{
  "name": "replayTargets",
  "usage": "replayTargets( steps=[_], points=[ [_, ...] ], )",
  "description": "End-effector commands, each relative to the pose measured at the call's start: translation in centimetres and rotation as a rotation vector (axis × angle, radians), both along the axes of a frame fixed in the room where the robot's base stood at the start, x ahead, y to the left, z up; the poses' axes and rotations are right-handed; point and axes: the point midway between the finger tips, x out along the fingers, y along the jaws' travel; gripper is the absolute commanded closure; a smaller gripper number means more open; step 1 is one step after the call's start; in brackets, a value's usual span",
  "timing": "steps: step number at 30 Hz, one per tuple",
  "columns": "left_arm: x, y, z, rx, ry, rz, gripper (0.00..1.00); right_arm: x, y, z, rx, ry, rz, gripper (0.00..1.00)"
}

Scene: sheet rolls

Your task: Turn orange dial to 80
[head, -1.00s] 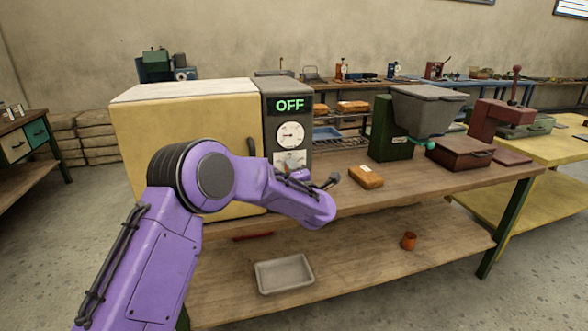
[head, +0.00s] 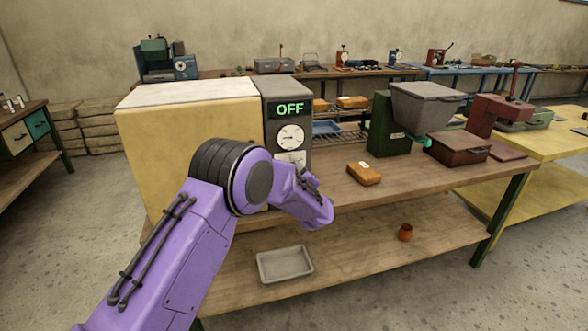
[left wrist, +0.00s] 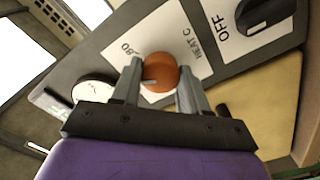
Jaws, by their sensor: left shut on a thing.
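The orange dial (left wrist: 160,70) sits on a white plate marked "80" and "HEAT C" in the left wrist view. A pale mark shows on the dial's lower left part. My left gripper (left wrist: 161,77) is shut on the dial, one finger on each side. In the head view my purple left arm hides the dial and the gripper. The dial belongs to the grey control panel (head: 300,120) of a cream cabinet (head: 185,125). The panel's display (head: 290,109) reads "OFF", above a round gauge (head: 291,137). My right gripper is not in view.
A black knob (left wrist: 265,12) beside the dial is on a plate marked "OFF". On the bench (head: 420,183), right of the panel, are an orange-brown block (head: 365,174) and a green machine with a grey hopper (head: 425,105). A grey tray (head: 285,265) lies on the lower shelf.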

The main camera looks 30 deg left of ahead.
Motion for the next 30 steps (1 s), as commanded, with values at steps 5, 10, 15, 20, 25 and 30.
replayTargets(
  steps=[5,10,15,20,25,30],
  points=[
    [-0.1,0.0,0.0,0.107,0.132,0.0,0.87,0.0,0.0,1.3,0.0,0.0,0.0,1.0],
    [-0.1,-0.1,0.0,0.203,0.244,0.0,0.87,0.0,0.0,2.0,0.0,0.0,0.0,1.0],
    [-0.1,0.0,-0.1,0.283,0.338,0.0,0.87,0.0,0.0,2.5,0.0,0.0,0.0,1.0],
    [-0.1,-0.1,-0.1,0.341,0.406,-0.001,0.87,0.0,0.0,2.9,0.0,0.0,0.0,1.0],
    [-0.1,0.0,-0.2,0.379,0.451,-0.001,0.87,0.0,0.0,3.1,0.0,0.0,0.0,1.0],
    [-0.1,0.0,-0.2,0.397,0.473,0.0,0.87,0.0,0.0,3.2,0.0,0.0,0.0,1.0]
  ],
)
